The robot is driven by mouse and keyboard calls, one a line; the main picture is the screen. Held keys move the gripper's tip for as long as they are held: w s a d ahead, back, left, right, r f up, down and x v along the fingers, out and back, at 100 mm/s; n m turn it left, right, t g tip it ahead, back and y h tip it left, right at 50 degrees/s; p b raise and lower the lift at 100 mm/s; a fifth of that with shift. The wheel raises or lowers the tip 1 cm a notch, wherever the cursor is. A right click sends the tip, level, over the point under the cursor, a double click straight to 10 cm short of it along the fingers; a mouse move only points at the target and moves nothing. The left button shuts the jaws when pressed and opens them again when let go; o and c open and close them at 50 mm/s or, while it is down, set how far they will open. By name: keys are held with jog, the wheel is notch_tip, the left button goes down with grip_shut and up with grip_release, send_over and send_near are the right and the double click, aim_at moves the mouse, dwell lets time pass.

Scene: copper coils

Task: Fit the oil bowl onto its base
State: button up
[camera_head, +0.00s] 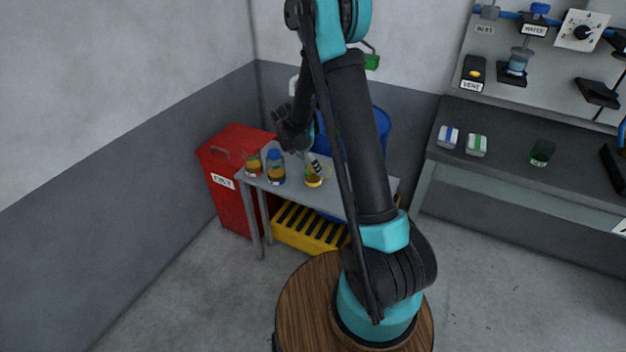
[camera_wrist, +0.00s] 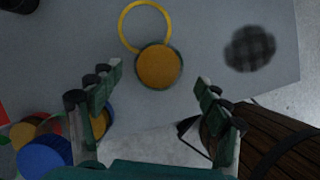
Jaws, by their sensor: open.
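My gripper (camera_wrist: 158,80) is open and empty, pointing down over the small grey table. Its fingers frame a round amber-filled vessel with a thin dark green rim (camera_wrist: 159,65), seen from above and ahead of the fingertips. This looks like the oil bowl, but I cannot be sure. A yellow ring (camera_wrist: 146,26) lies against its far edge. In the head view the amber vessel (camera_head: 313,181) stands on the table just below my gripper (camera_head: 312,163), and the ring shows beside it. I cannot identify the base with certainty.
Two jars with amber contents, one red-topped (camera_head: 254,165) and one blue-topped (camera_head: 275,168), stand left on the table. A dark round mesh-like patch (camera_wrist: 250,48) lies right. A red bin (camera_head: 229,205) stands left of the table, a yellow slotted crate (camera_head: 300,229) below it.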

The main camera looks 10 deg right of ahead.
jog(key=shift+a+x, duration=0.2)
jog(key=shift+x, duration=1.25)
jog(key=shift+a+x, duration=0.2)
jog(key=shift+x, duration=1.25)
jog(key=shift+f, duration=0.15)
jog(key=shift+c, duration=0.4)
jog(key=c, duration=1.5)
notch_tip(320, 180, up, 20)
jog(key=s+d+f+m+g+y, duration=0.2)
jog(key=f+m, duration=0.5)
jog(key=m, duration=0.4)
jog(key=s+d+f+m+g+y, duration=0.2)
jog(key=f+m+g, duration=0.2)
jog(key=f+m, duration=0.3)
jog(key=m, duration=0.5)
jog(key=shift+s+d+g, duration=0.15)
jog(key=shift+s+g, duration=0.15)
jog(key=shift+s, duration=0.1)
